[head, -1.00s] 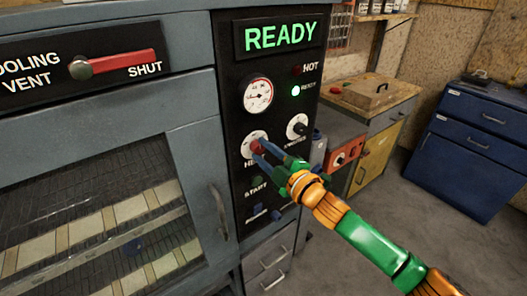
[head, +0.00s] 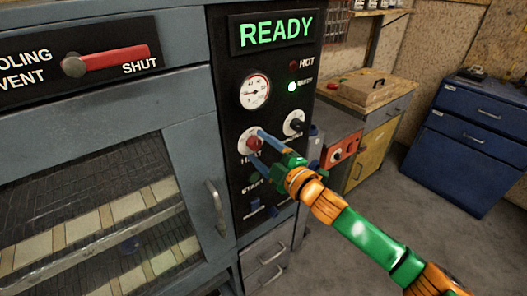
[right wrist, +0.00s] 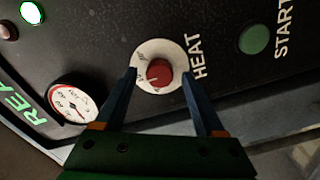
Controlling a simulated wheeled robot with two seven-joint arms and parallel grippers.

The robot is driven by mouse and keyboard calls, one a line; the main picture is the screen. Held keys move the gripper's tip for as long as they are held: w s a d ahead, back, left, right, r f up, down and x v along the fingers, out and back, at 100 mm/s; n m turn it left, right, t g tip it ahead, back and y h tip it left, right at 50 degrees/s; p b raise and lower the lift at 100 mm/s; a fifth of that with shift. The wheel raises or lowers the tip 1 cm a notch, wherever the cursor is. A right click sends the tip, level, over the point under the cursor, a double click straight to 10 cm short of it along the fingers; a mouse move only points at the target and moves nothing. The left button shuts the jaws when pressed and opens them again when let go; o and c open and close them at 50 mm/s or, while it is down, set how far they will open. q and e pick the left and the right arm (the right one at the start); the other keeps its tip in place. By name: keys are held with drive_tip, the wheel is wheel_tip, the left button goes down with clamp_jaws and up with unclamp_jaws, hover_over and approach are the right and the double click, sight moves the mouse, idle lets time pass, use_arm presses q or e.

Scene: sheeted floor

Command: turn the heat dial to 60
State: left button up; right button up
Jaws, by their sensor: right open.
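The heat dial is a red knob (right wrist: 159,72) on a round white scale plate (right wrist: 172,48) marked HEAT, on the oven's black panel. In the head view the red knob (head: 254,143) sits below the gauge, partly behind my fingers. My right gripper (head: 256,146) reaches in from the lower right. In the right wrist view its two blue fingers (right wrist: 160,80) are open, one on each side of the dial, with gaps to the red knob. The scale figures are too small to read. My left gripper is not in view.
The panel also holds a round gauge (head: 254,91), a second dark dial (head: 293,123), a green START button (right wrist: 254,40) and a lit READY sign (head: 276,31). The red vent lever (head: 105,58) points to SHUT. A wooden-topped cabinet (head: 365,92) and blue drawers (head: 470,140) stand right.

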drive_tip(key=b+v, duration=0.1)
drive_tip(key=v, duration=0.6)
drive_tip(key=shift+w, duration=0.1)
drive_tip(key=w+d+f+m+g+h, duration=0.1)
drive_tip(key=d+f+m+h, duration=0.25)
drive_tip(key=f, duration=0.55)
drive_tip(key=w+d+f+m+h, duration=0.15)
drive_tip(key=d+f+m, duration=0.25)
drive_tip(key=f, duration=0.5)
drive_tip(key=s+d+f+m+g+h, duration=0.2)
drive_tip(key=s+d+f, duration=0.15)
drive_tip(key=f, duration=0.45)
drive_tip(key=s+d+f+m+g+h, duration=0.2)
drive_tip(key=s+f, duration=0.3)
drive_tip(key=f, duration=0.3)
drive_tip(key=s+d+f+m+g+h, duration=0.1)
drive_tip(key=s+d+f+m+g, duration=0.15)
drive_tip(key=s+f, duration=1)
drive_tip(key=s+f+m+g, duration=0.1)
drive_tip(key=s+f+g, duration=0.2)
drive_tip(key=s, duration=0.8)
drive_tip(key=s+a+f+m+g, duration=0.1)
drive_tip(key=s+f+m+g, duration=0.1)
drive_tip(key=s, duration=1)
drive_tip(key=shift+s+f+m+g+h, duration=0.2)
drive_tip(key=shift+f+m+g+h, duration=0.1)
drive_tip(key=shift+f+g, duration=0.25)
